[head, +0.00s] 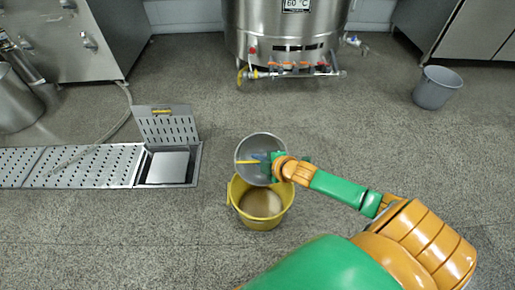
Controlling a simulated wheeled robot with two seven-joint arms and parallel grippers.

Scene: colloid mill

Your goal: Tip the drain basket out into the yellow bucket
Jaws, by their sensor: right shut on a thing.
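The drain basket (259,144), a round grey metal bowl, is held tilted over the back rim of the yellow bucket (235,209). My right gripper (273,167) is shut on the basket at its lower right side. A yellow bar shows across the basket, beside the fingers. The bucket stands upright on the floor, with a tan mass in its bottom. I cannot tell whether anything is left in the basket. My left gripper is out of view.
A perforated floor drain cover (85,166) runs along the left, with a hinged perforated lid (167,125) standing open over a square opening (168,168). A steel tank (284,28) stands at the back. A grey bucket (437,88) stands at right. Floor around the yellow bucket is clear.

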